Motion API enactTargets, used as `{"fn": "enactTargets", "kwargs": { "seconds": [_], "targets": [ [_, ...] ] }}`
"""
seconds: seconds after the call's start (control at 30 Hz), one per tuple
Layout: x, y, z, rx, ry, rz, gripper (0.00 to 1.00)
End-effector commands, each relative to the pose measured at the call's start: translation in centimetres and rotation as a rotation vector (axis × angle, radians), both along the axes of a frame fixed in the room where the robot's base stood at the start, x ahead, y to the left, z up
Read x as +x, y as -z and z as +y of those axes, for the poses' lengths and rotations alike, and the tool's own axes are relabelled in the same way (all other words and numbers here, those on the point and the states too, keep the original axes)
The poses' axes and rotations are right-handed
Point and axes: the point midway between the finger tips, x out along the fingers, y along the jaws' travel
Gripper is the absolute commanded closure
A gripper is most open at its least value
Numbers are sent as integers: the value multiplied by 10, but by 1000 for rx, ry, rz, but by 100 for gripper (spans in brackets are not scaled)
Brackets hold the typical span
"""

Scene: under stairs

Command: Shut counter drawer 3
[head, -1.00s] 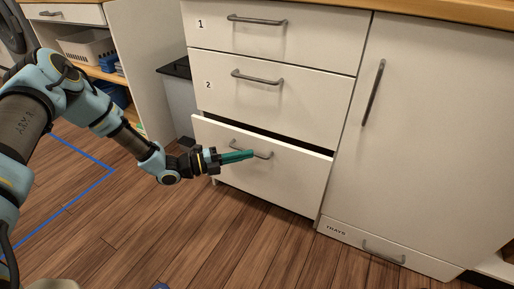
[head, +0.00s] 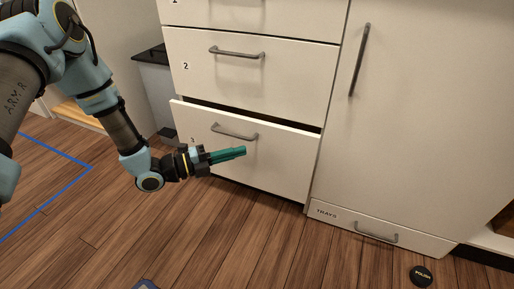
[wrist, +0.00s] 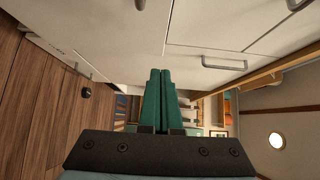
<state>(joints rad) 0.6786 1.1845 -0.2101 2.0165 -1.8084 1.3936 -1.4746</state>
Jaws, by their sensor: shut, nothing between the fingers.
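Counter drawer 3 (head: 275,158) is the white bottom drawer of the stack in the head view. It stands out a little from the cabinet, with a dark gap along its top edge. Its grey bar handle (head: 234,132) is near the left of its front. My gripper (head: 241,152) has teal fingers pressed together, with nothing between them. In the head view the fingertips overlap the drawer front, just below the handle; I cannot tell whether they touch it. The shut fingers also show in the wrist view (wrist: 158,100).
Drawer 2 (head: 235,82) above is shut. A tall white door (head: 410,120) and a low drawer marked TRAYS (head: 335,222) are to the right. A black round disc (head: 421,276) lies on the wooden floor. The floor in front of the drawers is mostly clear.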

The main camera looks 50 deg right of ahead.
Motion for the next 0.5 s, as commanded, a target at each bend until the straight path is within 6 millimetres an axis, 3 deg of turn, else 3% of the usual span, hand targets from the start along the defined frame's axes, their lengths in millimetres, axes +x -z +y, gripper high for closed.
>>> {"fn": "enactTargets", "kwargs": {
  "seconds": [0.5],
  "targets": [
    [-50, 2, -82, -1, 5, -2, 100]
  ]
}}
